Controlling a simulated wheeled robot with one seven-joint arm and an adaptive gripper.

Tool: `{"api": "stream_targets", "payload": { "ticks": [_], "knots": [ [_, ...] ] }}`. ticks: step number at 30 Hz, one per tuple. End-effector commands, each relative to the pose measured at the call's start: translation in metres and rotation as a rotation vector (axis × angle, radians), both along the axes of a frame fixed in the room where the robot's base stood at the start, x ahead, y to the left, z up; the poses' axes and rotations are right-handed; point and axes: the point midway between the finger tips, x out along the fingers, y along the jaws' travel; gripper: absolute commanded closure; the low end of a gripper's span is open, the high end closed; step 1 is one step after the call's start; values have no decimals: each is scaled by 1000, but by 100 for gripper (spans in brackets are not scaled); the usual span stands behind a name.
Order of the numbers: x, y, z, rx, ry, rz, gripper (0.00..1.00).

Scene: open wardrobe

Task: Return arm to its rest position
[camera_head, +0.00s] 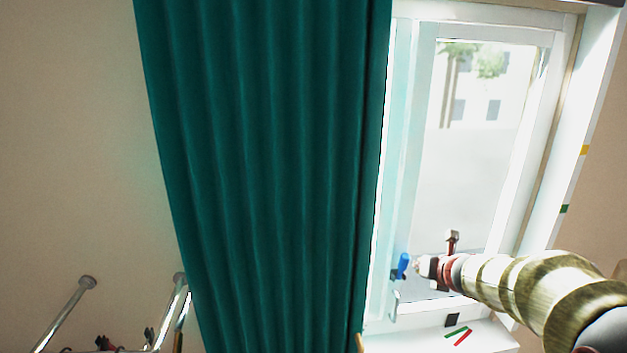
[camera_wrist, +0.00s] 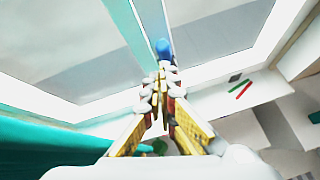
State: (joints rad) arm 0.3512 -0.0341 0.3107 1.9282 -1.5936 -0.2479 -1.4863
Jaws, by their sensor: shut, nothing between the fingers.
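My arm (camera_head: 520,283) reaches in from the lower right in the head view, stretched toward the window. My gripper (camera_head: 419,265) is at its end, close to a blue window handle (camera_head: 403,265). In the wrist view my gripper (camera_wrist: 163,70) has its fingertips together, with nothing visible between them. The blue handle (camera_wrist: 163,46) shows just beyond the tips there. I cannot tell whether the tips touch it.
A green curtain (camera_head: 265,150) hangs left of the window (camera_head: 480,180). A white sill (camera_head: 410,342) with red and green marks lies below my gripper. Metal rails (camera_head: 62,318) stand at the lower left. Bare wall (camera_head: 70,130) fills the left side.

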Motion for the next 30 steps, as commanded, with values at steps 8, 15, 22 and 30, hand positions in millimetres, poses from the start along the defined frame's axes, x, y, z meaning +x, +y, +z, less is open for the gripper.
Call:
{"api": "stream_targets", "payload": {
  "ticks": [8,15,22,30],
  "knots": [
    [-50,-71,-24,486,-49,-750,100],
    [-168,-66,-74,1027,-205,-1527,100],
    [-270,8,-140,1419,-253,-2049,100],
    [-343,99,-205,1686,-137,-2332,100]
  ]
}}
